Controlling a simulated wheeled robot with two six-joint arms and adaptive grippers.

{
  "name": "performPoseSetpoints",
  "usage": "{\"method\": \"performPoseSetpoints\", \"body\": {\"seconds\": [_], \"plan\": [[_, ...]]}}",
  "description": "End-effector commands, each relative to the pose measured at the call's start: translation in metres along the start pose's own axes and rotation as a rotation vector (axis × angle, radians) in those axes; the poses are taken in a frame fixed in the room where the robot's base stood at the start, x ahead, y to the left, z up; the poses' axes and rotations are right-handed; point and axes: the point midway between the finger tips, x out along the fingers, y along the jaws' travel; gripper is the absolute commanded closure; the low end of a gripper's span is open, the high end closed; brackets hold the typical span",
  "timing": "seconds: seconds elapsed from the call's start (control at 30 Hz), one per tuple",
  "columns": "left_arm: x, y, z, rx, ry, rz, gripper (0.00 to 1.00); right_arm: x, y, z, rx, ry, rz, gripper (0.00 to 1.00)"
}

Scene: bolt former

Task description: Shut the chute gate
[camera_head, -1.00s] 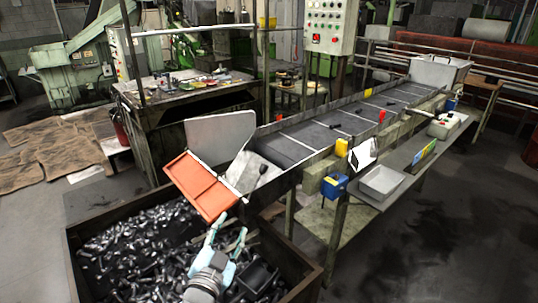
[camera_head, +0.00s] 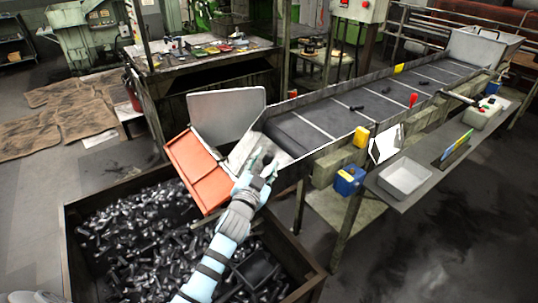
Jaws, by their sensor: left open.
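An orange panel (camera_head: 200,170), which looks like the chute gate, hangs tilted at the low end of the conveyor chute (camera_head: 255,150), over the bolt bin. A grey metal plate (camera_head: 226,115) stands upright behind the chute mouth. My left gripper (camera_head: 262,162) is open, just right of the orange panel's upper end and over the chute mouth. A small dark piece shows by its fingers; I cannot tell whether they touch it. My right gripper is not in view.
The bin (camera_head: 68,240), full of dark bolts, lies below my arm. The conveyor (camera_head: 340,118) runs up to the right with several dark bolts on it. A blue box (camera_head: 348,180) and a grey tray (camera_head: 406,178) sit along its right side.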

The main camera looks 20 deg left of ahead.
Motion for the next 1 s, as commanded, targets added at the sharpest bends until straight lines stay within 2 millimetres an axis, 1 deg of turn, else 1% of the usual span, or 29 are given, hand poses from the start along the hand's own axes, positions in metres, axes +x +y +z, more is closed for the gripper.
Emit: {"method": "performPoseSetpoints", "body": {"seconds": [0.03, 0.1, 0.2, 0.37, 0.5, 0.57, 0.7, 0.77, 0.8, 1.0], "plan": [[0.010, 0.000, 0.000, 0.000, 0.001, -0.001, 0.58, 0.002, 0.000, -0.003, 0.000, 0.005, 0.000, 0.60], [0.021, 0.001, 0.001, 0.000, 0.000, 0.000, 0.58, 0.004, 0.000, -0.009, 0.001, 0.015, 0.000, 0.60], [0.032, 0.001, 0.001, 0.000, 0.001, 0.001, 0.58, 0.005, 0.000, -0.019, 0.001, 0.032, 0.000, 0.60], [0.037, 0.002, 0.000, 0.000, 0.001, 0.002, 0.58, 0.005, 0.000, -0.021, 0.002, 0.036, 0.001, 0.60], [0.036, 0.002, -0.001, 0.000, 0.001, 0.003, 0.58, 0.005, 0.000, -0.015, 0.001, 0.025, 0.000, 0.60], [0.036, 0.002, -0.001, 0.000, 0.001, 0.003, 0.66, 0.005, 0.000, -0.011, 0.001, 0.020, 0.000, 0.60], [0.036, 0.002, 0.000, 0.000, 0.001, 0.002, 0.88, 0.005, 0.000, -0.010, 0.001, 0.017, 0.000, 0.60], [0.036, 0.002, 0.000, 0.000, 0.001, 0.002, 0.98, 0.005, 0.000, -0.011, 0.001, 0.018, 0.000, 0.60], [0.036, 0.002, 0.000, 0.000, 0.001, 0.002, 1.00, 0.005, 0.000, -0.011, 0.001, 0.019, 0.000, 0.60], [0.036, 0.000, 0.001, 0.000, 0.001, 0.002, 1.00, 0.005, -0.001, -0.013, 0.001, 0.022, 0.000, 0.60]]}}
